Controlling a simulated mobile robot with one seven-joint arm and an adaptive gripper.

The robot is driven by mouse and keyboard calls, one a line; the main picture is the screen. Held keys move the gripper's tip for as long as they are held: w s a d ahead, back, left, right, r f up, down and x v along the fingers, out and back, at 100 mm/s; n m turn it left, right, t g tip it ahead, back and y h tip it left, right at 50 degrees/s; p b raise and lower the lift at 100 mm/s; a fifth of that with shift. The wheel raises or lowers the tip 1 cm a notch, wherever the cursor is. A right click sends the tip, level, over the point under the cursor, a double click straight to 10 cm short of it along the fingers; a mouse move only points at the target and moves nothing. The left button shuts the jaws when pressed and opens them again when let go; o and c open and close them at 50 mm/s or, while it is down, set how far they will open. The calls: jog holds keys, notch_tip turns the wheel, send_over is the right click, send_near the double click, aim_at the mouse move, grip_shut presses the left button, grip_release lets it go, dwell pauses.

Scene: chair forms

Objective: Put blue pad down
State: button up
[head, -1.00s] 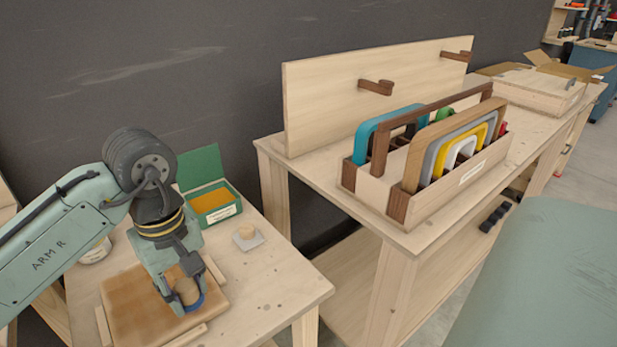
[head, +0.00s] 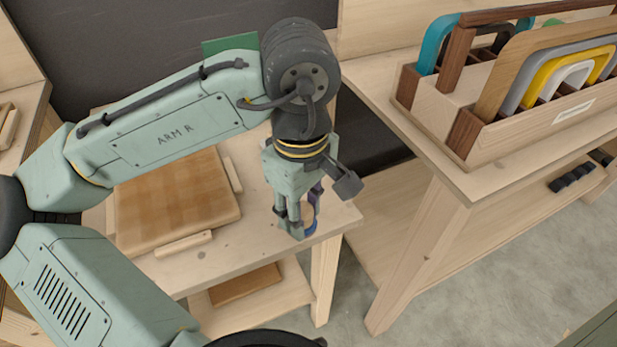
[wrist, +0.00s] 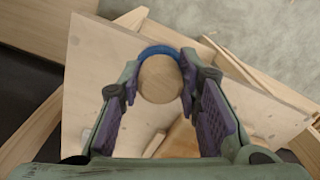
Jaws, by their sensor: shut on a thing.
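The blue pad (head: 313,228) has a round wooden knob, and its blue rim shows as an arc in the wrist view (wrist: 160,49). My gripper (head: 298,230) is shut on the knob, with a purple-lined finger on either side of it in the wrist view (wrist: 160,76). The pad is at the right end of the small work table (head: 262,252), close to its front right corner. The fingers hide part of it in the head view. I cannot tell whether its underside touches the tabletop.
A wooden board (head: 175,205) lies left of my gripper between light wood strips (head: 184,244). The taller bench (head: 430,175) at right bears a rack (head: 530,127) of coloured chair forms. A gap separates the two tables.

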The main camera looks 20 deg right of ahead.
jog(key=w+d, duration=0.1)
jog(key=w, duration=0.2)
jog(key=w+d+p, duration=0.1)
jog(key=w, duration=0.2)
jog(key=w+d+f, duration=0.1)
jog(key=w+d, duration=0.1)
jog(key=w, duration=0.1)
jog(key=shift+w+d, duration=0.1)
jog(key=shift+w, duration=0.2)
jog(key=shift+f+p, duration=0.35)
jog(key=shift+f, duration=1.4)
jog(key=shift+f, duration=0.1)
jog(key=o, duration=1.1)
notch_tip(320, 180, up, 12)
jog(key=shift+b, duration=0.35)
